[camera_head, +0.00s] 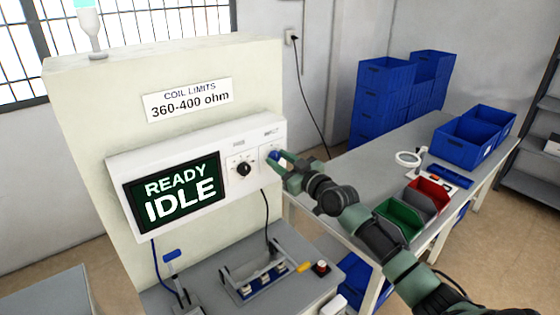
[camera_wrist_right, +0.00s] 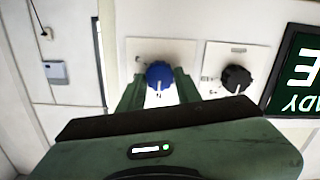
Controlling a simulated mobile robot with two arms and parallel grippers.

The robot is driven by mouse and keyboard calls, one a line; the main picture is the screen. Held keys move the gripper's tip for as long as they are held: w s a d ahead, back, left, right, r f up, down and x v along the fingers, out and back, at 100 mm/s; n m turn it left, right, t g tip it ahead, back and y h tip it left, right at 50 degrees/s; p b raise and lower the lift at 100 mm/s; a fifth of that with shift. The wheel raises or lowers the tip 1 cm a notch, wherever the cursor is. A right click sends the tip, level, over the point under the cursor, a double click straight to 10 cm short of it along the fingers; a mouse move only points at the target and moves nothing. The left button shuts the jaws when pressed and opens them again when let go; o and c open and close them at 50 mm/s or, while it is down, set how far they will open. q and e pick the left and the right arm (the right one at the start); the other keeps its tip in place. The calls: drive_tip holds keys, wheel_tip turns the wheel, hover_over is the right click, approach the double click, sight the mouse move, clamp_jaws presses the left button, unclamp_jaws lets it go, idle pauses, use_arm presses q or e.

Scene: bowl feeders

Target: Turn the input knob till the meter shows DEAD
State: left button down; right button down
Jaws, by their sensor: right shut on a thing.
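The meter (camera_head: 173,195) is a white panel unit on the cream cabinet, and its dark green screen reads READY IDLE. At its right end is the blue input knob (camera_head: 273,156), which also shows in the right wrist view (camera_wrist_right: 159,74). A black knob (camera_head: 244,169) sits to its left. My right gripper (camera_head: 278,163) is shut on the blue knob; in the right wrist view its fingers (camera_wrist_right: 158,90) lie on both sides of it. The knob's pointer mark is too small to read. My left gripper is not in view.
A sign reading COIL LIMITS 360-400 ohm (camera_head: 188,100) is above the meter. Below is a grey bench with a coil fixture (camera_head: 262,268) and a blue-handled lever (camera_head: 172,256). A side table to the right holds green (camera_head: 398,219), red and blue bins.

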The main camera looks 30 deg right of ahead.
drive_tip(key=shift+m, duration=0.3)
drive_tip(key=m, duration=0.2)
drive_tip(key=shift+m, duration=2.6)
drive_tip(key=c, duration=1)
unclamp_jaws()
drive_tip(key=shift+d, duration=0.1)
